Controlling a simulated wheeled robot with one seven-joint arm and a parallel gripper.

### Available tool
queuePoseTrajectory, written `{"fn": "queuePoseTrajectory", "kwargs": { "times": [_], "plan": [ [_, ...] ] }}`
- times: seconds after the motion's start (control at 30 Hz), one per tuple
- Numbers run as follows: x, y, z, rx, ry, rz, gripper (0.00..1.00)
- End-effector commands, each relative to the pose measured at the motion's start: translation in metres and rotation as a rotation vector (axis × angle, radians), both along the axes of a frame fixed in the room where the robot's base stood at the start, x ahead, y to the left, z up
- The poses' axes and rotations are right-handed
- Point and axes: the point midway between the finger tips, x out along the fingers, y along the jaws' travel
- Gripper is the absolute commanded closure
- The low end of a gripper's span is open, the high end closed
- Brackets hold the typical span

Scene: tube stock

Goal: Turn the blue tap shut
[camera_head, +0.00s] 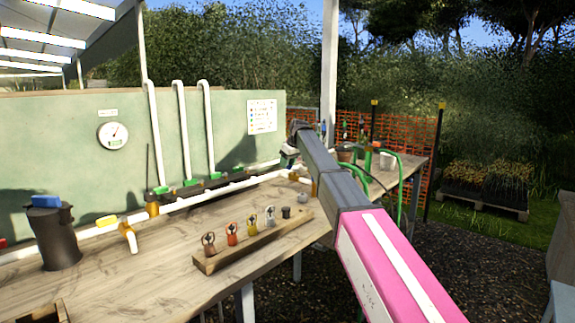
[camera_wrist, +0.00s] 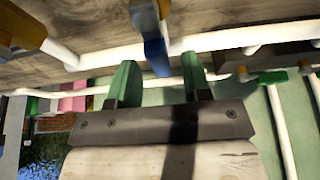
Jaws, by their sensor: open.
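My gripper (camera_wrist: 160,75) is open, with one green finger on each side of the lever in the picture. Gaps show between the lever and both fingers; how deep it sits between them I cannot tell. In the head view my gripper (camera_head: 289,155) is at the far end of the bench, small and partly hidden by my arm. I cannot make out the blue tap there.
The wooden bench (camera_head: 110,285) carries a white pipe (camera_head: 235,187) with green and yellow levers. A black canister (camera_head: 55,240) with a blue top stands at left. A wooden rack (camera_head: 255,245) of small fittings lies nearer.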

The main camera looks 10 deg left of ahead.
Motion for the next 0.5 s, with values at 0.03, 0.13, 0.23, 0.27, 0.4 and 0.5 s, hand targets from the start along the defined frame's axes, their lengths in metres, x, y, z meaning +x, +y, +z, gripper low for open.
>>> {"fn": "queuePoseTrajectory", "kwargs": {
  "times": [0.03, 0.13, 0.23, 0.27, 0.4, 0.5],
  "plan": [
    [0.0007, 0.0010, -0.0027, 0.000, 0.000, 0.000, 0.55],
    [0.0013, 0.0018, -0.0051, -0.001, -0.001, 0.000, 0.55],
    [0.0013, 0.0019, -0.0056, -0.001, -0.001, 0.000, 0.55],
    [0.0013, 0.0019, -0.0056, -0.001, -0.001, 0.000, 0.55],
    [0.0012, 0.0018, -0.0055, 0.000, 0.000, 0.000, 0.65],
    [0.0013, 0.0017, -0.0055, 0.000, 0.000, 0.000, 0.98]
  ]
}}
